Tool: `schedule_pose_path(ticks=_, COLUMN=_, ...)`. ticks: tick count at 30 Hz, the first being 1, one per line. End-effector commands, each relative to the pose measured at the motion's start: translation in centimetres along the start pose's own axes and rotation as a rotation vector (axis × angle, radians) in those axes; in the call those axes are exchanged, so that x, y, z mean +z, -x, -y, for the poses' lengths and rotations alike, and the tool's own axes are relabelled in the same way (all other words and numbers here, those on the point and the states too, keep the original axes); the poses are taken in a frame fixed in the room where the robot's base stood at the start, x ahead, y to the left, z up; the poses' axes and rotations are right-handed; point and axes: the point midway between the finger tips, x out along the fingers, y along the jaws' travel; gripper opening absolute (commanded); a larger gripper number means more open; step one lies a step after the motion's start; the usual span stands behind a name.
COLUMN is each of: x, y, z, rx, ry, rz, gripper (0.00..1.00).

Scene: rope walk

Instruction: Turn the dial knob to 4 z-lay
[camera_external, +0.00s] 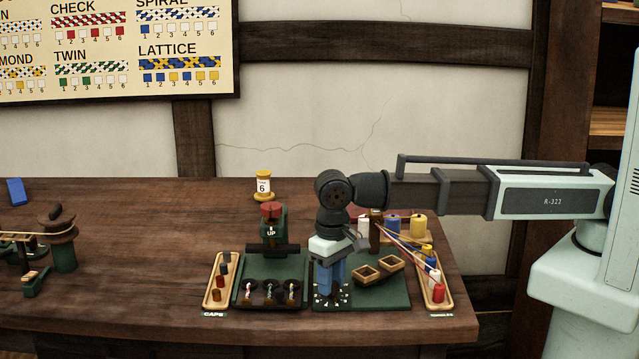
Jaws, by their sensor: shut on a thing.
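My gripper (330,290) points straight down at the front left of a green board (385,296), with its blue fingers over the dial. The fingers are shut on the dial knob, which they hide almost wholly. White marks of the dial scale (319,301) show around the fingertips, but they are too small to read. I cannot tell which number the knob points to.
Two wooden boxes (366,274) sit on the board, right of my gripper. A tray with coloured bobbins (438,293) and taut threads is further right. A green stand with a red top (271,211) and a caps tray (218,279) are left. The table's left middle is clear.

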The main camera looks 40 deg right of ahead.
Motion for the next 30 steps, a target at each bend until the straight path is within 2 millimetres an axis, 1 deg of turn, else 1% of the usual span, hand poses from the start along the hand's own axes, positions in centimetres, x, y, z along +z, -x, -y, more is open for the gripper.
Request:
schedule_pose_path(ticks=7, x=0.0, y=0.01, z=0.0, rx=0.0, ry=-0.045, rz=-0.001, gripper=0.03)
schedule_pose_path(ticks=19, x=0.0, y=0.01, z=0.0, rx=0.0, ry=-0.05, rz=-0.001, gripper=0.03)
schedule_pose_path(ticks=20, x=0.0, y=0.01, z=0.0, rx=0.0, ry=-0.05, rz=-0.001, gripper=0.34)
schedule_pose_path(ticks=27, x=0.0, y=0.0, z=0.0, rx=0.0, ry=-0.05, rz=-0.001, gripper=0.57)
schedule_pose_path(ticks=28, x=0.0, y=0.0, z=0.0, rx=0.0, ry=-0.05, rz=-0.001, gripper=0.59)
schedule_pose_path(ticks=30, x=0.0, y=0.0, z=0.0, rx=0.0, ry=-0.05, rz=-0.001, gripper=0.59)
